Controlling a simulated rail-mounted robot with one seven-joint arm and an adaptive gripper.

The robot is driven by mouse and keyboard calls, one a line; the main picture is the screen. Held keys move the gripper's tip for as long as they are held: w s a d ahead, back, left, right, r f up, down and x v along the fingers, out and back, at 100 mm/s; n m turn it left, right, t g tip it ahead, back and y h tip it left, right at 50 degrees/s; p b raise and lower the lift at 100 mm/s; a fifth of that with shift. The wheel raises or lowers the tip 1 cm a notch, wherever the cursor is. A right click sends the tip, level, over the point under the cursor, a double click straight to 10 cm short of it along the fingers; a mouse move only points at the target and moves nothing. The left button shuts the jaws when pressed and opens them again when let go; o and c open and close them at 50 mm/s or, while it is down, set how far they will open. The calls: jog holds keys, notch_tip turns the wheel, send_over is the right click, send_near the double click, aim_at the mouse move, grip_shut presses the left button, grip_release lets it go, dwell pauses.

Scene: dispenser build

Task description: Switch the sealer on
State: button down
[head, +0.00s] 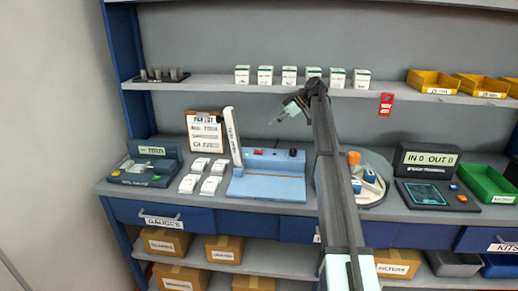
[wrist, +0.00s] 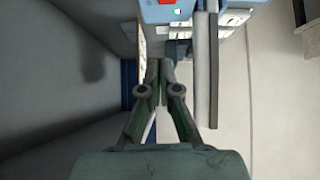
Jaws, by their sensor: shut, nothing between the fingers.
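The sealer (head: 268,186) is a light blue box on the counter, with a white lettered upright arm (head: 233,137) at its left. In the wrist view the fingers (wrist: 159,88) are shut and empty. A blue surface with a red part (wrist: 167,2), probably the sealer, shows at the top edge there. I cannot tell the switch's state.
White packets (head: 200,175) and a clipboard (head: 205,131) are left of the sealer. A round tray (head: 376,199) with an orange-topped bottle stands right, partly behind my arm. Small boxes (head: 289,75) line the shelf above. A scale-like blue-green device (head: 147,165) is far left.

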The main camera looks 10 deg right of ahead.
dwell(0.3)
jog(key=shift+a, duration=0.1)
jog(key=p, duration=0.3)
send_over(257, 150)
jog(key=f, duration=0.7)
jog(key=shift+s, duration=0.2)
jog(key=shift+d+f, duration=0.25)
jog(key=shift+f, duration=1)
jog(key=shift+f+p, duration=0.35)
jog(key=shift+f, duration=0.4)
